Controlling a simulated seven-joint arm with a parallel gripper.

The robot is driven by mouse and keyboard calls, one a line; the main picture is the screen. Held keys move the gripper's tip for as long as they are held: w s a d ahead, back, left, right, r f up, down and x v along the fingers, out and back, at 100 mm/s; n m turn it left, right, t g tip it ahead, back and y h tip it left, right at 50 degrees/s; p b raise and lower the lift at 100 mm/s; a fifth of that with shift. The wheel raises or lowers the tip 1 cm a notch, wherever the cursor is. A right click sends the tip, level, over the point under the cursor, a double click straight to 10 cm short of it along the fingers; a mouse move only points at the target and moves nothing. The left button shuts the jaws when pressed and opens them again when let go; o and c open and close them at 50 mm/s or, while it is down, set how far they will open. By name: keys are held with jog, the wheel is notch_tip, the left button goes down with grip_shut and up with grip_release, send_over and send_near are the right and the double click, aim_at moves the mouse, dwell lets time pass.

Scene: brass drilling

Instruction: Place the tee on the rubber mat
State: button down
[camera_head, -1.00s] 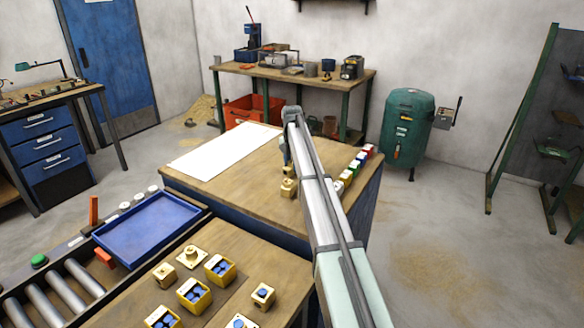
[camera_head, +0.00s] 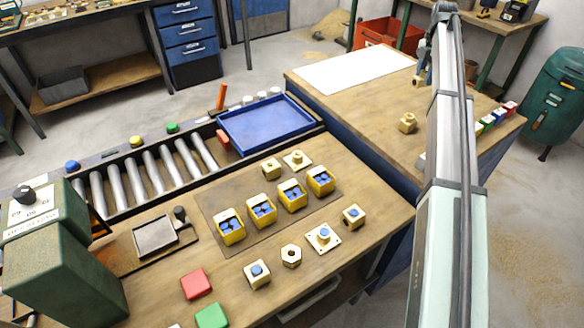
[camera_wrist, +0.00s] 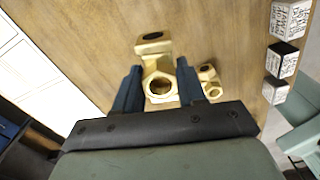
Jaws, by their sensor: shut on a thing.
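My gripper (camera_head: 421,80) is above the far table in the head view, its blue fingers pointing down. In the wrist view my gripper (camera_wrist: 160,82) is shut on a brass fitting (camera_wrist: 161,88) with a hex-rimmed opening, apparently the tee. Its full shape is hidden. A second brass fitting (camera_head: 408,122) stands on the far table; two fittings show beyond the fingers in the wrist view, one ahead (camera_wrist: 154,44) and one at the right (camera_wrist: 208,78). A thin, darker brown rectangle (camera_head: 240,240) on the near bench may be the rubber mat; I cannot tell for sure.
The near bench (camera_head: 370,245) carries yellow boxes with blue inserts, several brass parts and red and green blocks. A blue tray (camera_head: 265,124) lies beside the rollers. The far table has a white sheet (camera_head: 355,70) and coloured blocks (camera_head: 490,122) at its right edge.

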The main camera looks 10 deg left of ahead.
jog(key=s+a+n, duration=0.1)
jog(key=a+n, duration=0.2)
jog(key=a, duration=1.9)
jog(key=s+a+f+n, duration=0.1)
jog(key=s+a+n, duration=0.1)
jog(key=s+a, duration=0.95)
jog(key=s+a+f+n, duration=0.2)
jog(key=s+a, duration=0.5)
jog(key=a, duration=0.9)
jog(key=m, duration=3.2)
send_over(243, 188)
notch_tip(243, 188, down, 4)
jog(key=shift+f+m, duration=2.15)
jog(key=shift+f, duration=0.45)
jog(key=shift+f+m, duration=2.15)
jog(key=shift+f, duration=0.45)
